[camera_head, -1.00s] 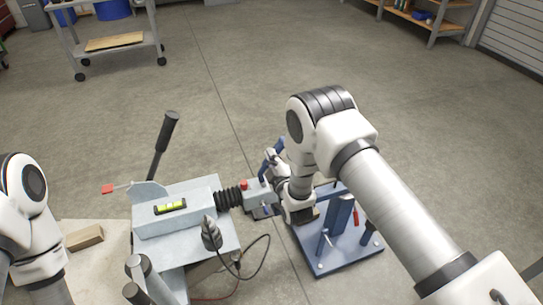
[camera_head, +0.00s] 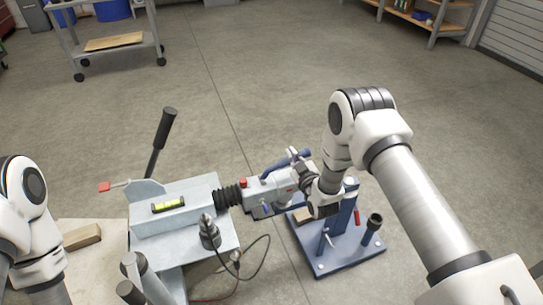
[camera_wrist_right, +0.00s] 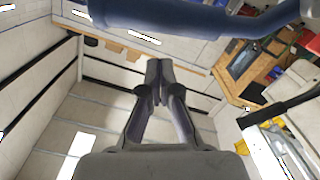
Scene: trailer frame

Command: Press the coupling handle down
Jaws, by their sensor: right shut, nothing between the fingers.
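The coupling handle (camera_head: 286,164) is a dark blue bar on top of the grey coupling head (camera_head: 268,190). It lies low, close to level, with its right end slightly raised. My right gripper (camera_head: 306,176) is at the right end of the coupling, beside the handle. The right wrist view shows its two fingers (camera_wrist_right: 158,72) shut together and empty. A thick blue bar (camera_wrist_right: 180,18), which looks like the handle, crosses the top of that view, apart from the fingertips. My left arm shows at the left edge; its gripper is out of view.
A blue stand (camera_head: 335,250) with upright posts is below my right gripper. A black bellows (camera_head: 228,196) joins the coupling to the grey trailer frame (camera_head: 180,221), which has a black-gripped lever (camera_head: 162,135). A cable loops below.

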